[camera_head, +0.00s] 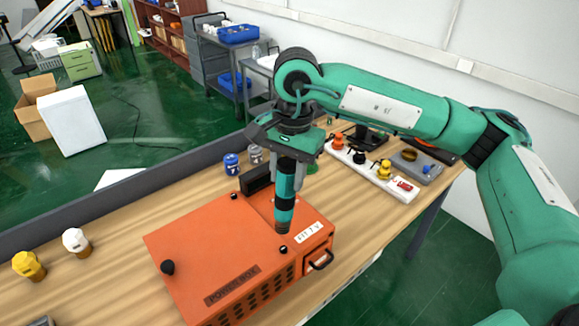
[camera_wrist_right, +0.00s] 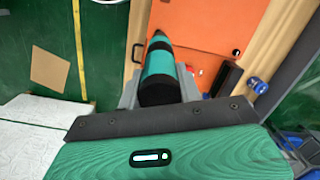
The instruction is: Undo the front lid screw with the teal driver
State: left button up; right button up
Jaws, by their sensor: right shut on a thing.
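The orange power box (camera_head: 215,250) stands on the wooden table, with its lid facing up. My right gripper (camera_head: 287,165) is shut on the teal driver (camera_head: 285,185), which has black bands and points downward. The driver's lower end is over the lid near the box's right corner; I cannot tell whether it touches. A small dark screw head (camera_head: 283,250) shows just below the driver's end in the head view. Another dark dot (camera_head: 235,196) is at the lid's far edge. The driver also shows between the fingers in the wrist view (camera_wrist_right: 158,68). My left gripper is out of view.
A black knob (camera_head: 167,267) is on the box's left part, and a handle (camera_head: 320,261) on its side. A white strip (camera_head: 370,176) with coloured knobs lies behind right.

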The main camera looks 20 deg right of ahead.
aim_at(289, 197)
jog(key=shift+s, duration=0.2)
jog(key=shift+w+d+f, duration=0.15)
jog(key=shift+f, duration=0.8)
notch_tip(289, 197, down, 2)
jog(key=shift+f+b, duration=0.1)
jog(key=shift+b, duration=0.3)
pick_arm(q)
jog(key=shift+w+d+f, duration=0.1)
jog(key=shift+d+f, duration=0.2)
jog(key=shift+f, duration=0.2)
pick_arm(e)
jog(key=shift+f, duration=1.15)
pick_arm(q)
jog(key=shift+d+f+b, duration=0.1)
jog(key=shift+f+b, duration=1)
jog(key=shift+b, duration=0.1)
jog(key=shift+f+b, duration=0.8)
pick_arm(e)
jog(key=shift+f, duration=0.8)
